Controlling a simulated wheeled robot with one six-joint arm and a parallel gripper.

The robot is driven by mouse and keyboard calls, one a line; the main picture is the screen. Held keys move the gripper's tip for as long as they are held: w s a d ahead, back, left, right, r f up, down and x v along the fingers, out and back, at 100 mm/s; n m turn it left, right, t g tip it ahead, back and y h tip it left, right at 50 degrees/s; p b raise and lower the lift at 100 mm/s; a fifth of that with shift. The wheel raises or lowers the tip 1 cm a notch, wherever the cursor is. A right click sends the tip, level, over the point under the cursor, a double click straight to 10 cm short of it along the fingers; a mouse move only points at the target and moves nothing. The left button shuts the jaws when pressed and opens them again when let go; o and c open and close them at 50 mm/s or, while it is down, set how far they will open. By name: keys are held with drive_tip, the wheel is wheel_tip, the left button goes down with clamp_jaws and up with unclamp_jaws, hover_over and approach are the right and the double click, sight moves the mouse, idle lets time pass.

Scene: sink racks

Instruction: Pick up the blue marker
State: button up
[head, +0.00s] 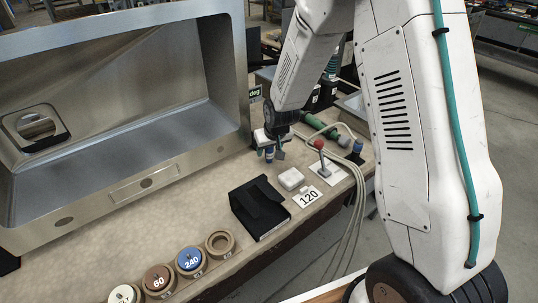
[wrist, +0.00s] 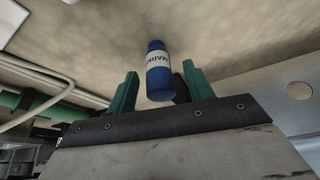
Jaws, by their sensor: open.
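The blue marker (wrist: 159,78) is a short blue cylinder with a white label band, seen in the wrist view. It stands out from the beige bench top. My gripper (wrist: 160,70) is open, with one green finger on each side of the marker. A gap shows on the left of the marker; a dark part sits close behind it on the right, and I cannot tell whether it touches. In the head view my gripper (head: 276,150) is low over the bench, with the blue marker (head: 269,154) at its fingers, partly hidden.
A steel sink basin (head: 140,95) stands left of my gripper. A black box (head: 259,207), a white block (head: 291,179), a red-knobbed lever (head: 322,160) and a green cylinder (head: 313,121) are nearby. Several round discs, including a blue one (head: 190,260), line the front edge.

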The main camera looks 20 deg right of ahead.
drive_tip(key=shift+x, duration=1.15)
drive_tip(key=c, duration=1.1)
drive_tip(key=shift+r, duration=0.1)
